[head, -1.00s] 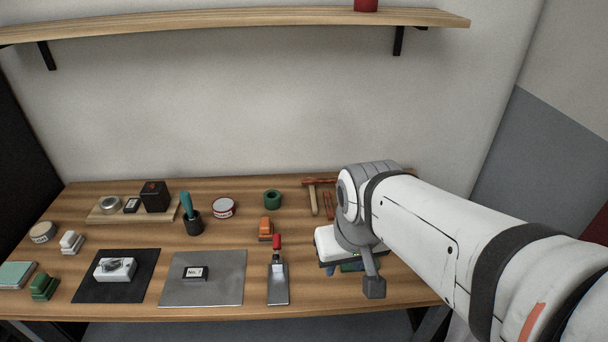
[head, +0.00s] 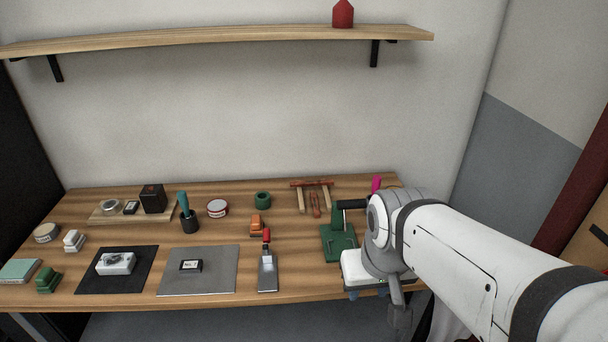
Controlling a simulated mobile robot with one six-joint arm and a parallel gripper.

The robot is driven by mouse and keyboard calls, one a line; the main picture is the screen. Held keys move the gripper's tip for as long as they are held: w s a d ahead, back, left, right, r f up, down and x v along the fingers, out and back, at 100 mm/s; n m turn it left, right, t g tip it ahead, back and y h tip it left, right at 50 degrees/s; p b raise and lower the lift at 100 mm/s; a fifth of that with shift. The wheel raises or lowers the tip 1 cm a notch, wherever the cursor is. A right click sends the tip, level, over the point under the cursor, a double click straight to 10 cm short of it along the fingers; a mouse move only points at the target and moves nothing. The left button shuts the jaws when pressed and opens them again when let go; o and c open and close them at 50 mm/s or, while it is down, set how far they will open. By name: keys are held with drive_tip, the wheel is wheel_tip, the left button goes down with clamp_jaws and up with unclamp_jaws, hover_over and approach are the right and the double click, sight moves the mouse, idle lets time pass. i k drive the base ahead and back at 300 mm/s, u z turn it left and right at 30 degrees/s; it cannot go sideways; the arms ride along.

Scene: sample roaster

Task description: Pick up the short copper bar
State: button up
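Several reddish-brown and light bars (head: 315,206) lie or stand together at the back right of the table, left of my arm. They are small, and I cannot tell whether one is the short copper bar. No other copper-coloured bar shows clearly. My gripper (head: 367,295) hangs at the front right of the table, below a white wrist body. Two blue finger ends show apart under its dark plate, with nothing seen between them. My arm hides the table's right end.
A green device (head: 338,240) with a black handle stands just behind my gripper. A wall shelf (head: 220,36) spans above. Bare wood shows at centre.

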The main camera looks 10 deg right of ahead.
sight(315, 206)
drive_tip(key=u, duration=0.05)
drive_tip(key=i, duration=1)
drive_tip(key=z, duration=0.05)
